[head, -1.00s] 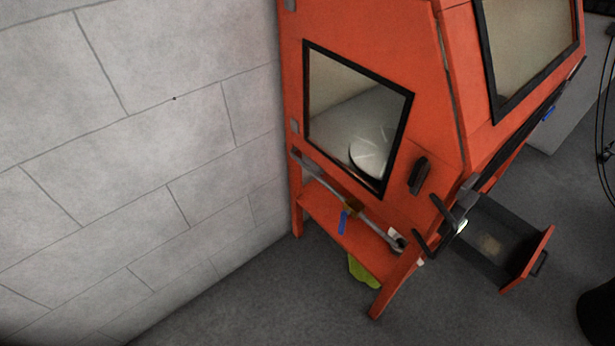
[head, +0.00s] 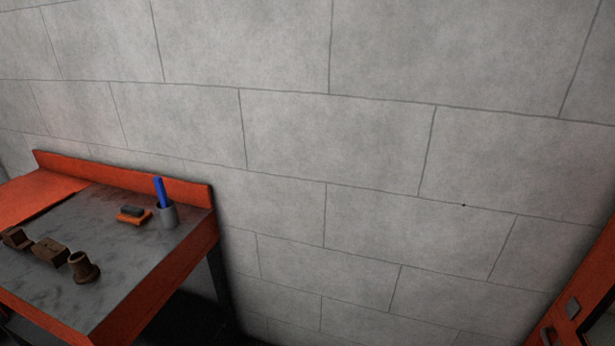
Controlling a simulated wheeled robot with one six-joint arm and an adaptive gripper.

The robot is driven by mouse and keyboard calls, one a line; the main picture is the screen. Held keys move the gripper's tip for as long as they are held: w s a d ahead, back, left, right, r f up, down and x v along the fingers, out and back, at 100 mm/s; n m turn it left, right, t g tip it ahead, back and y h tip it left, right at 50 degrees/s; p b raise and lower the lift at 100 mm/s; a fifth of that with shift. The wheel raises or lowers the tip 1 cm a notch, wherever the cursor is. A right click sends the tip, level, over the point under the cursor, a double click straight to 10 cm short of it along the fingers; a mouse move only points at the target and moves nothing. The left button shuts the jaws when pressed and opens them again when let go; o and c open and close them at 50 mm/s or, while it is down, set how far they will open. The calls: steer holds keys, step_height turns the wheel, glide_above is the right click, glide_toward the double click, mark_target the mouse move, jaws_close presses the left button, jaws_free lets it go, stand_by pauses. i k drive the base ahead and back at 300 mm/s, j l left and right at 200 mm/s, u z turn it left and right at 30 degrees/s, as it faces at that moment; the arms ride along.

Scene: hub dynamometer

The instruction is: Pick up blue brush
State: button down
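My gripper is not in view.
An orange block with a dark top (head: 134,215) lies just left of the cup. Brown blocks (head: 50,251) and a brown flanged cylinder (head: 82,267) sit nearer the front. A block wall (head: 330,130) runs behind the bench. An orange cabinet edge (head: 580,300) shows at lower right.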

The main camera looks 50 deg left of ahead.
mark_target(158, 181)
steer(key=u, duration=2.2)
steer(key=z, duration=2.85)
steer(key=u, duration=2.85)
